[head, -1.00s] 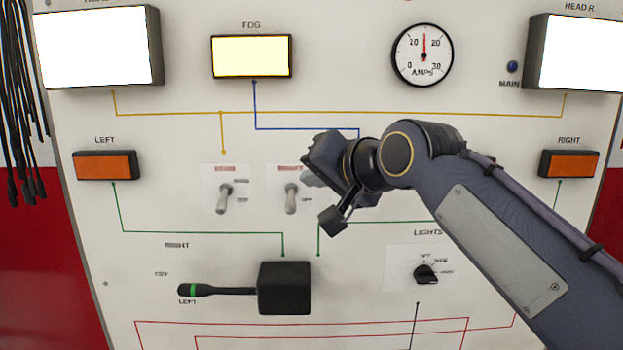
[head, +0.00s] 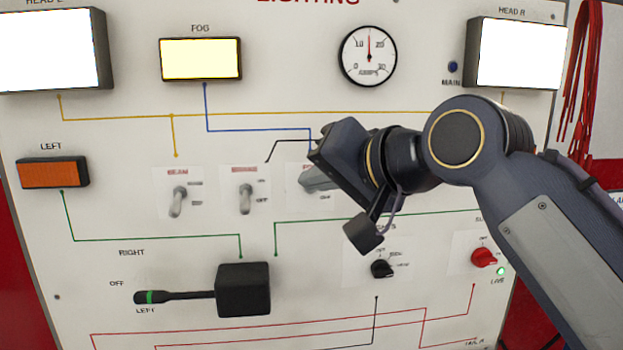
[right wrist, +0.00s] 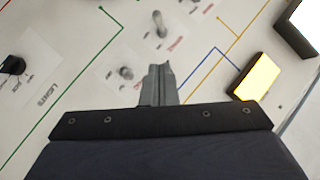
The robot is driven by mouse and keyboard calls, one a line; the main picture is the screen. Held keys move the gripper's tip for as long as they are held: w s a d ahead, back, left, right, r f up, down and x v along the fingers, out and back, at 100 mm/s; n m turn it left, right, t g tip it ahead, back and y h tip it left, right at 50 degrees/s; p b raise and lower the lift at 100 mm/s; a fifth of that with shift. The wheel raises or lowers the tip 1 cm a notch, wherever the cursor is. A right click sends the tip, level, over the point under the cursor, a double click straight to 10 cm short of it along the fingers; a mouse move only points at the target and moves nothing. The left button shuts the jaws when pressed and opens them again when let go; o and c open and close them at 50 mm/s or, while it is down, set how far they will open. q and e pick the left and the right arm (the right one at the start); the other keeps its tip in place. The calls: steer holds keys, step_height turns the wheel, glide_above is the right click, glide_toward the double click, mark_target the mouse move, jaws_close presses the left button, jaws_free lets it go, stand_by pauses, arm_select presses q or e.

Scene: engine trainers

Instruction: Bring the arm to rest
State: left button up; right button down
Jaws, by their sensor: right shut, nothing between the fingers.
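My right gripper (head: 316,181) reaches in from the right in the head view, in front of the upright white lighting panel (head: 130,215). Its fingers are shut with nothing between them, just right of the second toggle switch (head: 245,197) and over the plate of a third. I cannot tell whether the fingers touch the panel. In the right wrist view the shut fingers (right wrist: 160,84) point at the panel, near two toggles. My left gripper is not in view.
The panel carries a black stalk lever (head: 243,289), a black rotary knob (head: 382,268), a red knob (head: 484,257) and an ammeter (head: 368,56). The headlamps (head: 518,54) and fog lamp (head: 200,59) glow. Red cables (head: 590,60) hang at the right.

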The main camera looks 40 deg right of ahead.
steer(key=s+a+f+n+g+y, duration=0.1)
steer(key=s+a+f+n+g, duration=0.1)
steer(key=f, duration=1.1)
steer(key=s+a+f+n+g+y, duration=0.1)
steer(key=s+a+f+n+g, duration=0.2)
steer(key=f, duration=0.9)
steer(key=s+a+f+n+g+y, duration=0.1)
steer(key=s+a+f+n+g, duration=0.1)
steer(key=f, duration=1.1)
steer(key=s+a+g, duration=0.1)
steer(key=s+a, duration=0.1)
steer(key=shift+s+a+f+n+y, duration=0.3)
steer(key=shift+s+a+n, duration=0.05)
steer(key=shift+n, duration=0.05)
